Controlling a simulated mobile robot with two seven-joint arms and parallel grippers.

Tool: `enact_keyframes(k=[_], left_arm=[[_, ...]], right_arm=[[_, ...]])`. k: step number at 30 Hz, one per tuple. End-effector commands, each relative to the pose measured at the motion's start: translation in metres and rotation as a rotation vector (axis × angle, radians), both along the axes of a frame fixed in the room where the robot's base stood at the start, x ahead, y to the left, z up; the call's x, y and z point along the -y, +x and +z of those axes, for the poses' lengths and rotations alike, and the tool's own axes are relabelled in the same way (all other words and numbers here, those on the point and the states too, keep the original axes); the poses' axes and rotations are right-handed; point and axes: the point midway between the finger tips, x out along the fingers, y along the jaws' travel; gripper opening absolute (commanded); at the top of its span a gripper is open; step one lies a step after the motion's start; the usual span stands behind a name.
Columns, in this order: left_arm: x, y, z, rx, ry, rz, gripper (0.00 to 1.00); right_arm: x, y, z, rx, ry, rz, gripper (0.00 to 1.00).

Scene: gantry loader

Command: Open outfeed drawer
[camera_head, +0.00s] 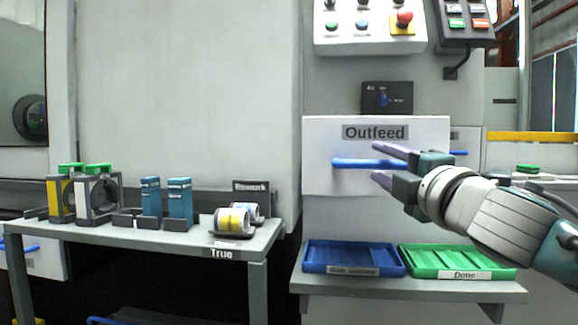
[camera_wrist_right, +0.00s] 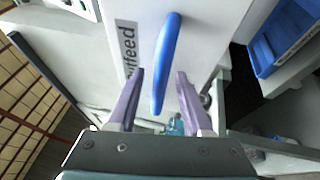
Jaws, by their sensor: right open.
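The white outfeed drawer (camera_head: 318,140) is a flat panel on the machine front, with a label reading "Outfeed". Its blue bar handle (camera_head: 350,163) runs level across it below the label. My right gripper (camera_head: 377,163) comes in from the right in front of the drawer, with its purple fingers pointing left, one above and one below the handle's level. In the right wrist view the gripper (camera_wrist_right: 158,85) is open, and the blue handle (camera_wrist_right: 168,50) lies ahead and between its fingers in the picture. I cannot tell whether they touch. My left gripper is not in view.
A blue tray (camera_head: 352,270) and a green tray (camera_head: 458,273) stand on a shelf below the drawer. A table (camera_head: 130,237) with several parts is at left. A control panel (camera_head: 365,45) with a red button and a small black switch box (camera_head: 387,97) sit above.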

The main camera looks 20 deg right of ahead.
Motion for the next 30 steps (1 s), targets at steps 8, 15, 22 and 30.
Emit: enact_keyframes(k=[8,15,22,30], left_arm=[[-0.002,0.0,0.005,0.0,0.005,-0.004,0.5],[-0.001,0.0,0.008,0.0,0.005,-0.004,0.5],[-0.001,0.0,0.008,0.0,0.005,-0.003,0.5],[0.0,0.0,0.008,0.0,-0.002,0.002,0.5]], right_arm=[[-0.005,-0.032,-0.007,-0.004,0.001,0.001,0.5],[-0.011,-0.072,-0.013,-0.004,0.003,0.0,0.5],[-0.014,-0.093,-0.017,-0.002,0.002,0.0,0.5],[-0.014,-0.096,-0.017,0.0,0.0,0.0,0.5]])
